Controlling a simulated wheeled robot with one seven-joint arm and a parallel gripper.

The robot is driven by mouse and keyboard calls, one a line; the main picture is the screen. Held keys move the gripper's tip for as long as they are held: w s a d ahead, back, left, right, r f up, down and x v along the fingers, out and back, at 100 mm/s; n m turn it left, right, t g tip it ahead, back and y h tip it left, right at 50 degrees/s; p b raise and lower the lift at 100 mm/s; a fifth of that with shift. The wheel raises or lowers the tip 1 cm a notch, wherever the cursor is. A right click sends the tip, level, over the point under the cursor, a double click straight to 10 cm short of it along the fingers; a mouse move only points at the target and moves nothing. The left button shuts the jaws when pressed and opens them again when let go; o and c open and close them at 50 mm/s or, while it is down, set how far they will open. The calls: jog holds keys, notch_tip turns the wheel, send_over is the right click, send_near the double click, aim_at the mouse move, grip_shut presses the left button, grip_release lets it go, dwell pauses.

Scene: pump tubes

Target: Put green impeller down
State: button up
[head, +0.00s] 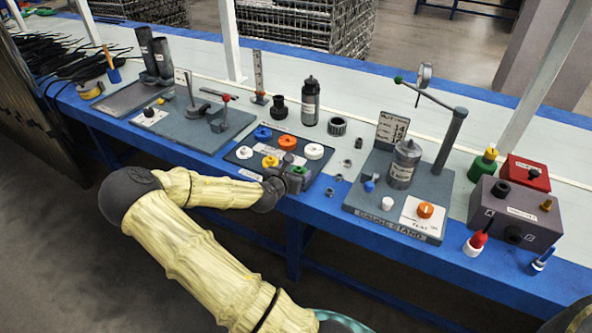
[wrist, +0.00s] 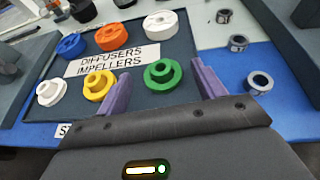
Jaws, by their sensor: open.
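The green impeller (wrist: 163,75) rests on the dark parts tray (wrist: 42,107), at its front right in the wrist view, beside the yellow impeller (wrist: 98,84). My gripper (wrist: 161,72) is open, with one purple finger on each side of the green impeller. A gap shows between the impeller and each finger. In the head view my gripper (head: 290,178) is over the front right of the tray, and only a small part of the green impeller (head: 299,169) shows there.
A white impeller (wrist: 50,93) is at the tray's left. Blue (wrist: 72,45), orange (wrist: 114,36) and white (wrist: 160,25) diffusers fill the back row. Small grey rings (wrist: 260,82) lie right of the tray. The gauge stand (head: 376,226) stands farther right.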

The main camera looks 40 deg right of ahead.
jog(key=p+v, duration=0.2)
jog(key=v, duration=0.8)
jog(key=shift+s+a, duration=0.15)
jog(key=s+a+f+m+g+y, duration=0.4)
jog(key=s+a+f+m+y, duration=0.2)
jog(key=a+m+y, duration=0.5)
jog(key=s+a+r+m+y, duration=0.1)
jog(key=s+a+r+m, duration=0.5)
jog(key=a+r+m, duration=0.5)
jog(key=shift+r+m+t, duration=0.3)
jog(key=shift+r+m, duration=0.4)
jog(key=shift+r, duration=0.2)
